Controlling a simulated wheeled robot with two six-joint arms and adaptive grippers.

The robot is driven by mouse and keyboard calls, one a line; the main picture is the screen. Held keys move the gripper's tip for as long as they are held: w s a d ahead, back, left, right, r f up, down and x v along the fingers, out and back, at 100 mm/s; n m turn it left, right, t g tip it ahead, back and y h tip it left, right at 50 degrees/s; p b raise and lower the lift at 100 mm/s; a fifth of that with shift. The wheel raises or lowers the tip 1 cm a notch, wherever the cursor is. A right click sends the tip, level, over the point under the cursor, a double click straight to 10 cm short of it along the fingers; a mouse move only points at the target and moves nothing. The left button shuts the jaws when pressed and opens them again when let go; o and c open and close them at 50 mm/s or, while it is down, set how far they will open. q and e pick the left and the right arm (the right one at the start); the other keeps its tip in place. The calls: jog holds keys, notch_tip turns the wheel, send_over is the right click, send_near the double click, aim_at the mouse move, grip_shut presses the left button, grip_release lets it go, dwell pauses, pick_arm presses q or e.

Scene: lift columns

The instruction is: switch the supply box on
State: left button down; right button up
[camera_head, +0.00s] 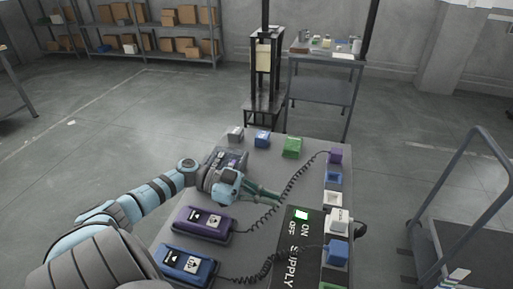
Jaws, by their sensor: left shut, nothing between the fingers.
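The supply box (301,256) is a black box at the right front of the grey table, marked SUPPLY, ON and OFF in white. Its small switch (301,214) shows white with a green edge beside the ON and OFF words; I cannot tell which way it is set. My left gripper (277,197) reaches in from the left over the table. Its fingers are shut and empty, pointing right, a little behind and left of the switch and apart from it. My right gripper is not in view.
A purple control unit (203,221) and a blue one (188,264) lie at left, with coiled cables running right. Coloured sockets and plugs, including a white plug (338,223), line the right edge. Grey, blue and green blocks (291,147) stand at the back. A trolley (462,200) stands right.

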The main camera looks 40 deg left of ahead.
pick_arm(q)
jog(key=shift+v, duration=2)
